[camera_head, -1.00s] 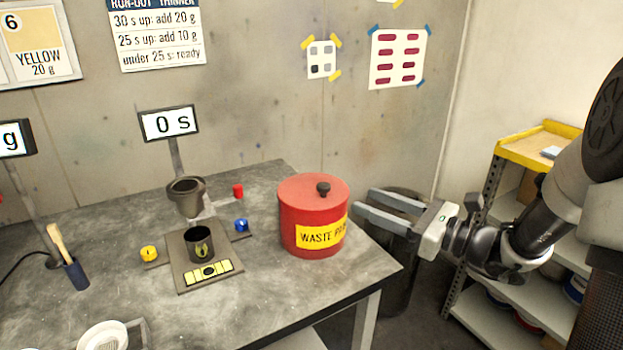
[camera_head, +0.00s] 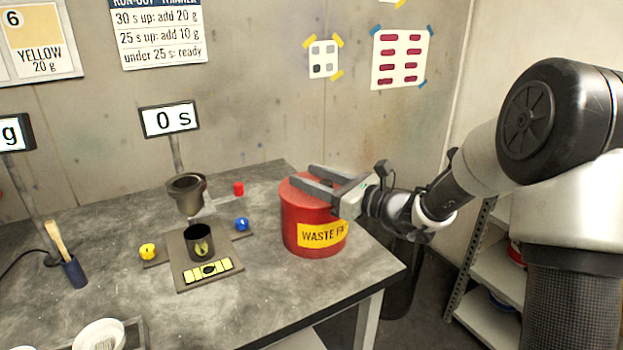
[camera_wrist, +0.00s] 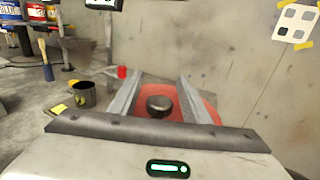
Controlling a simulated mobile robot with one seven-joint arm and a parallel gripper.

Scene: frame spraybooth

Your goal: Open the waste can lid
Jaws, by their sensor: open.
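The red waste can (camera_head: 313,232) with a yellow "WASTE PA…" label stands at the right part of the grey table. I cannot tell whether a finger touches the knob.
A dark cup (camera_head: 200,242) stands on a plate left of the can, under a funnel-like cup (camera_head: 187,194). The table front is mostly clear. Shelves (camera_head: 495,270) stand at right.

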